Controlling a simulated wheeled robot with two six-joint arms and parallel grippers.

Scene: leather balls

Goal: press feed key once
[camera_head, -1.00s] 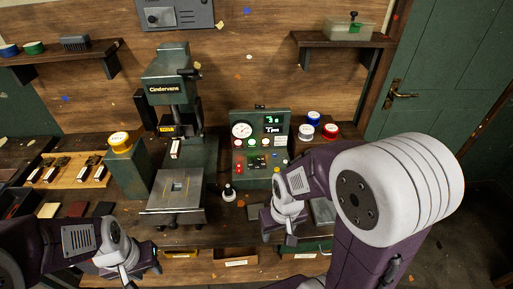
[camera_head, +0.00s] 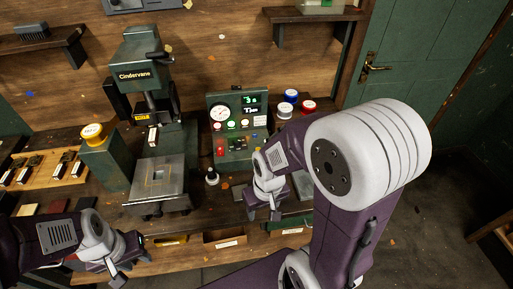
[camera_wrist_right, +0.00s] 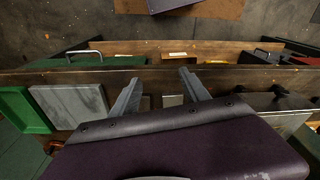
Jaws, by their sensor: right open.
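The green control box (camera_head: 237,130) stands on the bench with a round white gauge, a lit green display reading "3 s" and "Tim", and several coloured buttons and small keys on its sloping front. The key labels are too small to read, so I cannot tell which is the feed key. My right gripper (camera_head: 263,212) is open and empty, low in front of the box to its right, apart from it. Its two spread fingers also show in the right wrist view (camera_wrist_right: 160,92) over the bench edge. My left gripper (camera_head: 128,262) appears open and empty at the bench's front left.
A green press marked "Cindervane" (camera_head: 135,75) with a metal plate (camera_head: 157,178) stands left of the box. Blue and red tins (camera_head: 308,106) sit right of the box. Open drawers (camera_head: 225,238) line the bench front.

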